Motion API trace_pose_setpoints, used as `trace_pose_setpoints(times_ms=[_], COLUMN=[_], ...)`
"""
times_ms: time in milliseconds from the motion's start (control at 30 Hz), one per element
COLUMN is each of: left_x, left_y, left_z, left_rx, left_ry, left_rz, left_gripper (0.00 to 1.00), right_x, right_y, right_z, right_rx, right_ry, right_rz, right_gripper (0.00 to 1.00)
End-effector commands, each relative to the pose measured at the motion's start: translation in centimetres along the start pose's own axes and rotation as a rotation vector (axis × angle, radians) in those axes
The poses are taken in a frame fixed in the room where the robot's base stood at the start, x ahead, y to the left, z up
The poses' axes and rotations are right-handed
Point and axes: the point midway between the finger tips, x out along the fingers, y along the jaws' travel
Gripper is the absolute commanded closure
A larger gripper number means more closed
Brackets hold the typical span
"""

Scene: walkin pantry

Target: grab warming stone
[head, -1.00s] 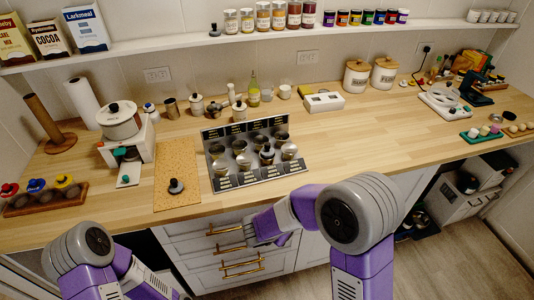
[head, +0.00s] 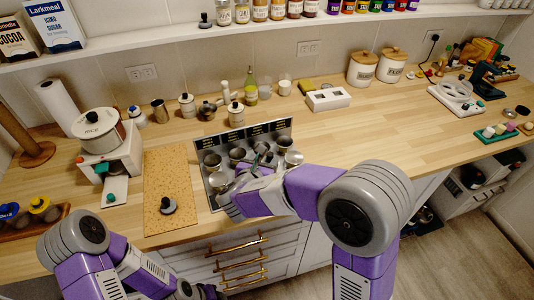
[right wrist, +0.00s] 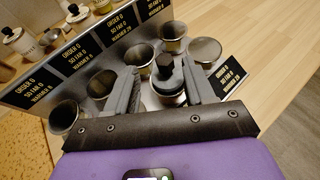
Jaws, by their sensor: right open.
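A dark knobbed piece, which looks like a warming stone (right wrist: 165,76), sits among the metal cups of the labelled rack (right wrist: 92,38). My right gripper (right wrist: 165,88) is open, with one finger on each side of it; I cannot tell whether they touch it. In the head view my right gripper (head: 262,160) reaches over the rack (head: 204,140) and hides part of its front. A similar dark knobbed piece (head: 168,205) stands on the cork mat (head: 165,172).
Several metal cups (right wrist: 66,118) stand close around the right fingers. Left of the rack is a white machine (head: 108,155). Jars (head: 187,106) and a green bottle (head: 251,90) stand behind.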

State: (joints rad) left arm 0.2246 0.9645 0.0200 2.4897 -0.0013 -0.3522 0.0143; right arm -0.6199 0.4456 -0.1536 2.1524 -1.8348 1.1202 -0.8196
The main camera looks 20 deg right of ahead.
Motion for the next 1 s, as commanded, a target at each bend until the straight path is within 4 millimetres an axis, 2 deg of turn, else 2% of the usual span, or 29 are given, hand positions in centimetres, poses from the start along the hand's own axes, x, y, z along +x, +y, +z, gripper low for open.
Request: trace_pose_setpoints(times_ms=[433,533,767,1000], left_x=[1.4,1.4,1.4,1.4], left_y=[-0.5,-0.6,-0.6,-0.6], left_z=[0.0,0.0,0.0,0.0], left_rx=[0.0,-0.001,0.0,0.0], left_ry=[-0.001,-0.001,-0.001,-0.001], left_rz=[0.0,0.0,0.0,0.0], left_gripper=[0.57,0.57,0.57,0.57], right_x=[6.0,6.7,6.7,6.7], right_y=[-0.2,-0.2,-0.2,-0.2], right_z=[-0.2,-0.1,0.0,-0.1], right_rx=[0.001,0.001,0.001,0.001], right_ry=[0.001,0.002,0.002,0.002], right_rz=[-0.003,-0.001,0.0,0.0], right_gripper=[0.47,0.47,0.47,0.83])
